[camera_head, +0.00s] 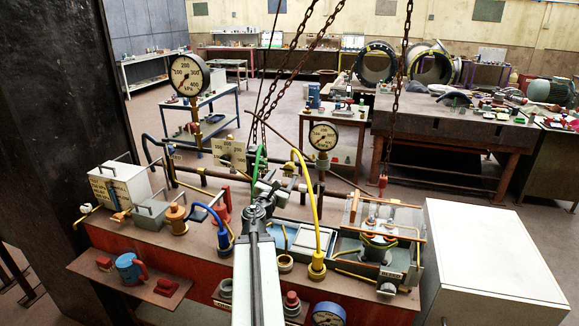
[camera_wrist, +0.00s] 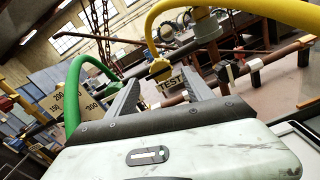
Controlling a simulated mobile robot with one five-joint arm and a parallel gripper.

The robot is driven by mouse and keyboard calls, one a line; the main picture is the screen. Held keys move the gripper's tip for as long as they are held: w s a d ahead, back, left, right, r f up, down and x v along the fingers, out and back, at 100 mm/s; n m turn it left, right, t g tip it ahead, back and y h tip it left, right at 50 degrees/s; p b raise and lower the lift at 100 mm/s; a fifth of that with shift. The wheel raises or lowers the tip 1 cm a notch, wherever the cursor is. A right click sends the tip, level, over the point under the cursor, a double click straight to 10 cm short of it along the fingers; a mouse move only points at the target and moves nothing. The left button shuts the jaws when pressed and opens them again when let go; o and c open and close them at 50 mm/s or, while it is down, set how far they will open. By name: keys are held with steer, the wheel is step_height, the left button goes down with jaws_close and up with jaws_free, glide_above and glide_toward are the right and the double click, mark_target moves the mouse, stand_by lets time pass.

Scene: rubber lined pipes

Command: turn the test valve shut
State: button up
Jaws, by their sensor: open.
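A black tag lettered TEST (camera_wrist: 171,83) shows in the wrist view between and beyond my fingertips. A small yellow part (camera_wrist: 158,68) sits just above the tag; I cannot tell whether it is the test valve's handle. My gripper (camera_wrist: 160,80) is open, its two fingers apart and nothing visible held between them. In the head view my gripper (camera_head: 264,190) reaches over the red-fronted bench (camera_head: 190,268) toward the pipes at its back. My arm and gripper hide part of that area, and I cannot make out the valve there.
A green hose (camera_wrist: 75,95) curves at left of my gripper and a yellow hose (camera_wrist: 240,12) arches over it at right. Chains (camera_head: 290,65) hang beyond. A white box (camera_head: 485,250) stands at right.

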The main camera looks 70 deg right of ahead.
mark_target(288, 169)
steer(key=d, duration=0.7)
steer(key=shift+w+d, duration=0.1)
steer(key=shift+c, duration=0.2)
